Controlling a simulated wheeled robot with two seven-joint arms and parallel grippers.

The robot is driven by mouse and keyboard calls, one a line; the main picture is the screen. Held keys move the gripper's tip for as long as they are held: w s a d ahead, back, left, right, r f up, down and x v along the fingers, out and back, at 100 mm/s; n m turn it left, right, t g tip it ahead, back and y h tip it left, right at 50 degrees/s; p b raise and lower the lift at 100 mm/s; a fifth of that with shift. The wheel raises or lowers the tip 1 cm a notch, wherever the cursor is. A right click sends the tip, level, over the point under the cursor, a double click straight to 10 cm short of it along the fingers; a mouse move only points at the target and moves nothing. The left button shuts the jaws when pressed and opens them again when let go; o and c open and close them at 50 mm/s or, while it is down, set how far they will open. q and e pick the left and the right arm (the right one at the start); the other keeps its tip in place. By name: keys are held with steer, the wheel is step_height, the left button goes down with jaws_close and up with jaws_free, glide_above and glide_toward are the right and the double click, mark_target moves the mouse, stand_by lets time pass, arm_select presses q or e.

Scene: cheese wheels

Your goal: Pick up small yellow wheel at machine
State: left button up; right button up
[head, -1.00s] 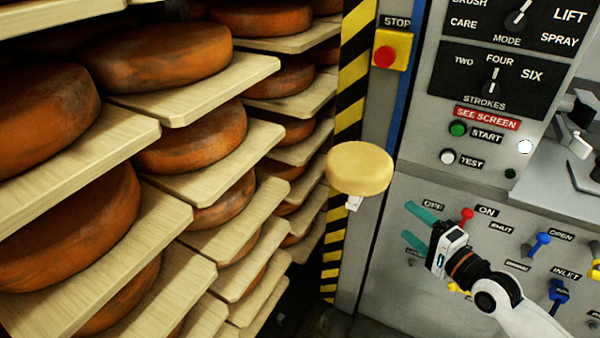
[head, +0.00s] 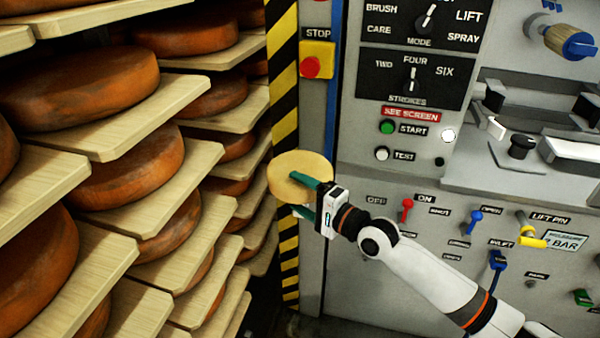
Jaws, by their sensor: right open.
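The small yellow wheel (head: 295,172) is a pale yellow round in the head view, at the machine's left edge beside the black and yellow striped post. What holds it up is hidden below it. My right gripper (head: 307,194) has green fingers and is open at the wheel's lower right. The upper finger overlaps the wheel's near face in the picture, and the lower finger is just under it. I cannot tell whether they touch the wheel. My left gripper is out of view.
Racks of large orange-brown wheels (head: 128,168) on wooden boards (head: 150,118) fill the left. The machine's grey panel (head: 340,225) carries knobs, buttons and coloured levers. The striped post (head: 283,60) and red stop button (head: 310,67) are close to the wheel.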

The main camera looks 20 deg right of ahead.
steer(key=shift+x, duration=1.05)
steer(key=shift+s, duration=0.1)
steer(key=shift+c, duration=0.3)
steer(key=c, duration=1.5)
steer(key=shift+d+r, duration=0.1)
steer(key=shift+r, duration=0.1)
jaws_close()
